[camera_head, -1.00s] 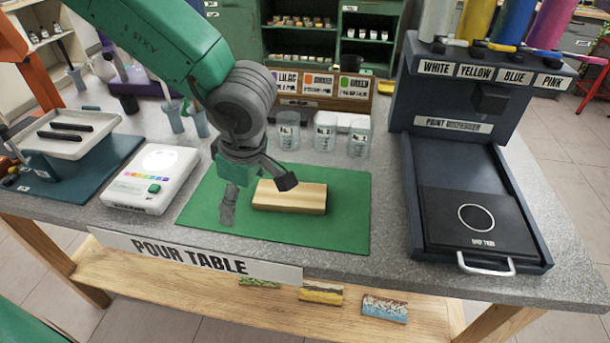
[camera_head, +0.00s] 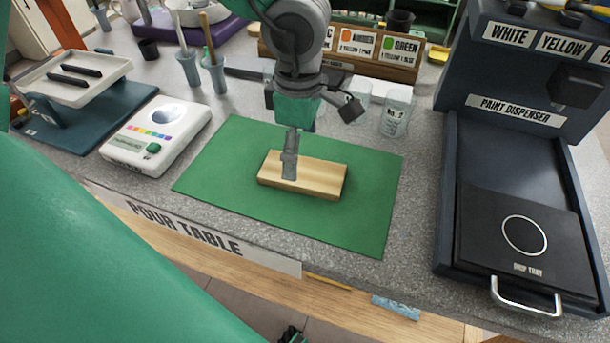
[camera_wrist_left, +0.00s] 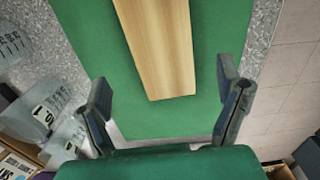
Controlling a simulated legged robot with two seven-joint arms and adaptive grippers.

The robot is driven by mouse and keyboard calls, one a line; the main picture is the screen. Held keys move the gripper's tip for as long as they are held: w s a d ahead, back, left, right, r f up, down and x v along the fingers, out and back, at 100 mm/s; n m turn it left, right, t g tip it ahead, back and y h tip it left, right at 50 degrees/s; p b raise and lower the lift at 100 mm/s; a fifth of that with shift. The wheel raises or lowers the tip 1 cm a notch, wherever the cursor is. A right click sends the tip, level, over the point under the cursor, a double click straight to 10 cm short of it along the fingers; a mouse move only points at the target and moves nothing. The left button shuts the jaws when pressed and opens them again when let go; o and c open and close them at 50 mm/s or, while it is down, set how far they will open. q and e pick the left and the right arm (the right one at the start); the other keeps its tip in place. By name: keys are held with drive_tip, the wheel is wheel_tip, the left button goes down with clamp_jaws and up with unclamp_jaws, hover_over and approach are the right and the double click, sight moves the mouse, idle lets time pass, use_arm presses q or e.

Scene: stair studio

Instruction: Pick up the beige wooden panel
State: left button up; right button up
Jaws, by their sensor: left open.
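The beige wooden panel (camera_head: 322,177) lies flat on a green mat (camera_head: 225,170) on the pour table. My left gripper (camera_head: 320,137) is open and empty. In the head view one finger hangs in front of the panel and covers part of it; the other finger is to the right, farther back. In the left wrist view the panel (camera_wrist_left: 160,45) runs from the top edge down between the two spread fingers, with green mat showing on both sides. I see no contact between fingers and panel. My right gripper is not in view.
A white scale (camera_head: 157,135) stands left of the mat. The dark paint dispenser (camera_head: 515,110) with its drip tray (camera_head: 520,230) stands to the right. Clear cups (camera_head: 397,110) and a labelled wooden rack (camera_head: 400,70) are behind. The mat around the panel is clear.

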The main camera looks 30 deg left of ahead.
sight(303, 171)
use_arm(q)
drive_tip(key=shift+s+f+b, duration=0.1)
drive_tip(key=shift+f+b, duration=0.25)
drive_tip(key=shift+f, duration=0.25)
drive_tip(key=f+b, duration=0.2)
drive_tip(key=f, duration=0.2)
drive_tip(key=shift+d+f, duration=0.15)
drive_tip(key=shift+d, duration=0.05)
drive_tip(key=c, duration=1.3)
